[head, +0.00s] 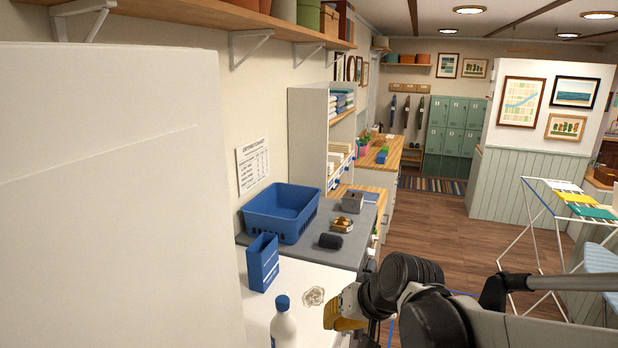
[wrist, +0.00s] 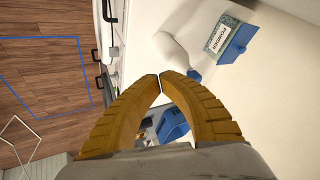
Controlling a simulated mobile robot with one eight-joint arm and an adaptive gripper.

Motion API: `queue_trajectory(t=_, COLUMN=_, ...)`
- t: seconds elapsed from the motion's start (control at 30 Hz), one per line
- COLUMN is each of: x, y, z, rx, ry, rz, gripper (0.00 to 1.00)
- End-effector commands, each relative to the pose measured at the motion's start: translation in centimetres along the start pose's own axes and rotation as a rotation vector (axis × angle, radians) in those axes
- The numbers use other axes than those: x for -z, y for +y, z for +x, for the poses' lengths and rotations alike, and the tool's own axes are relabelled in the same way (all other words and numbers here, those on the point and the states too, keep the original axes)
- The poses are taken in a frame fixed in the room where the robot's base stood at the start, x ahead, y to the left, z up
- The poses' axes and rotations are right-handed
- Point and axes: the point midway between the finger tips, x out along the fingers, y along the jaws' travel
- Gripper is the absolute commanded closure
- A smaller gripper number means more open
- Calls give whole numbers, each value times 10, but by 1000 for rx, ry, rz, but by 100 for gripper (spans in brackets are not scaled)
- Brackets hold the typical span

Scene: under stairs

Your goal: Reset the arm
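My gripper (head: 345,312) is above the front right edge of the white counter top, to the right of a white bottle with a blue cap (head: 283,322). In the wrist view its two yellow fingers (wrist: 160,79) meet at the tips, with nothing seen held between them. My dark arm reaches in from the lower right of the head view.
A blue box (head: 262,262) and a crumpled pale item (head: 314,296) are on the white top. A drying rack (head: 541,225) stands right; the wooden floor (head: 430,225) between is open.

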Motion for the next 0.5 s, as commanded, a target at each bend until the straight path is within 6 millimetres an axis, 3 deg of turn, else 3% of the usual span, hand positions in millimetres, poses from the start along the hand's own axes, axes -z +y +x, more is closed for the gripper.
queue_trajectory(t=0.27, x=-59, y=52, z=26, rx=-82, ry=31, rz=-17, gripper=100)
queue_trajectory(t=0.5, x=-137, y=116, z=57, rx=-194, ry=71, rz=-46, gripper=100)
